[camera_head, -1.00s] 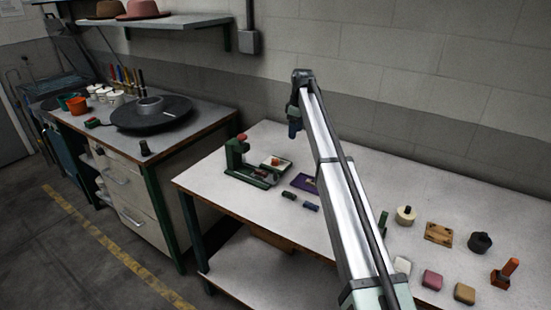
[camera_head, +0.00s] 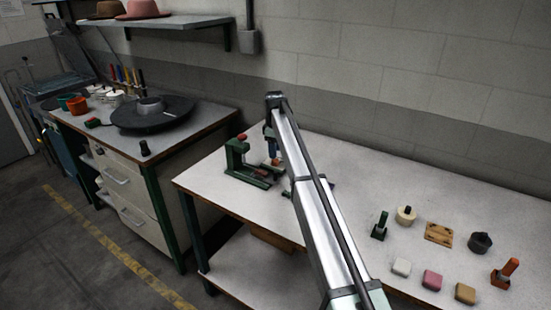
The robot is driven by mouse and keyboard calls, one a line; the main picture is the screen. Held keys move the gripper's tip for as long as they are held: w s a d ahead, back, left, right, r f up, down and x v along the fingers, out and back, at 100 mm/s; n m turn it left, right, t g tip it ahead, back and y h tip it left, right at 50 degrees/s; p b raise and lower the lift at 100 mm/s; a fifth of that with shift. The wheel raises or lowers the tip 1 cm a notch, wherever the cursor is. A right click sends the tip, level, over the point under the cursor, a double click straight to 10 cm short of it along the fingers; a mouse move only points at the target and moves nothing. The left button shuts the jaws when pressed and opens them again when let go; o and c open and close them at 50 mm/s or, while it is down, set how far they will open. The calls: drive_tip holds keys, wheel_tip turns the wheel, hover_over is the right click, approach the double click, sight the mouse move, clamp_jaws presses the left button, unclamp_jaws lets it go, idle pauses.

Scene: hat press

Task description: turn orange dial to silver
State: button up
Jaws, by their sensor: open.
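A green press (camera_head: 237,160) with a red knob on top (camera_head: 242,136) stands at the left end of the white workbench (camera_head: 345,180). In the earlier frame a white plate with a small orange-red part, possibly the orange dial, shows beside it; now my arm and gripper mostly cover this spot. No dial marks or silver setting can be made out. My gripper (camera_head: 275,161) hangs down from the end of my arm, just right of the press, close above or beside that part. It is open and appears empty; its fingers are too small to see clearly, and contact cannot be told.
Right of my arm are a green-handled stamp (camera_head: 380,226), a cream round knob (camera_head: 405,215), a wooden plate (camera_head: 438,233), a black knob (camera_head: 480,242), an orange-handled stamp (camera_head: 505,273) and several small blocks (camera_head: 432,280). A side counter with a black turntable (camera_head: 152,113) stands left.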

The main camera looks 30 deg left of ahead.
sight(276, 160)
drive_tip(key=shift+w+f, duration=0.15)
drive_tip(key=shift+f, duration=2.1)
clamp_jaws()
